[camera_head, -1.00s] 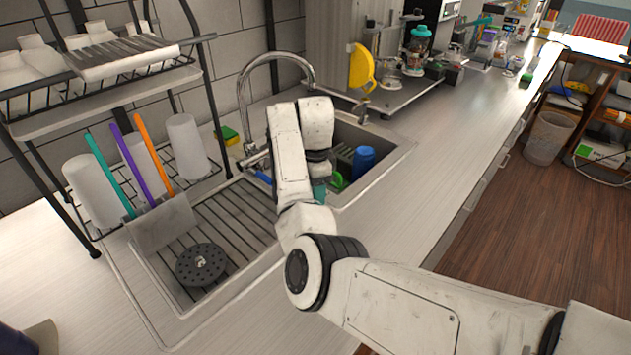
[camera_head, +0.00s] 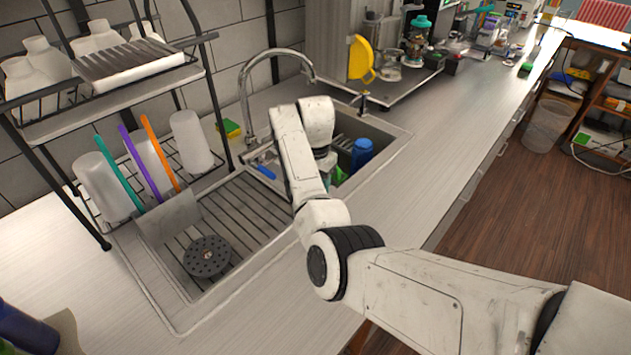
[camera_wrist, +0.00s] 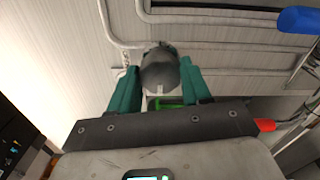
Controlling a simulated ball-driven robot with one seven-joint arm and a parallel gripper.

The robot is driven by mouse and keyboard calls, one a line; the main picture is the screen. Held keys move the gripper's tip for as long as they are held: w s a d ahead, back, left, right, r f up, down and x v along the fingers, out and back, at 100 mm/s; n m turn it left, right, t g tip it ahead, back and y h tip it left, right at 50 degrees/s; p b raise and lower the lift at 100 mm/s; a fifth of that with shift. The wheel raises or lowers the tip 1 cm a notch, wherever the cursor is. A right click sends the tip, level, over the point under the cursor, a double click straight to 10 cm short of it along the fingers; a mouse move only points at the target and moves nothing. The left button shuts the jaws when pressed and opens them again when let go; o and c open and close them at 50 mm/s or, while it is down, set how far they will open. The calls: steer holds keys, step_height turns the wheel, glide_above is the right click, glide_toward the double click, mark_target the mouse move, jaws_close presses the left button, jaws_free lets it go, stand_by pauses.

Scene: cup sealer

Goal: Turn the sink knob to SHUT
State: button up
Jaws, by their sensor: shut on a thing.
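My gripper (camera_wrist: 150,88) shows in the wrist view, its two teal fingers closed on the sides of a dark grey rounded piece (camera_wrist: 160,72). I cannot tell whether this piece is the sink knob, and no SHUT mark is readable. A bright blue piece (camera_wrist: 298,20) is at the upper right of that view, apart from the fingers.
A blue bottle (camera_head: 361,153) stands in the sink, right of my arm. A dish rack (camera_head: 90,112) with cups is at the left, beside the ribbed drainboard (camera_head: 235,225). A yellow-green sponge (camera_head: 229,129) lies behind. The counter (camera_head: 455,130) right of the sink is clear.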

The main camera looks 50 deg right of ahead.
steer(key=shift+w, duration=0.1)
stand_by(0.4)
steer(key=o, duration=1.1)
steer(key=shift+c, duration=0.2)
steer(key=shift+r, duration=0.1)
step_height(320, 180, up, 11)
steer(key=shift+f+b, duration=0.2)
steer(key=shift+b, duration=0.15)
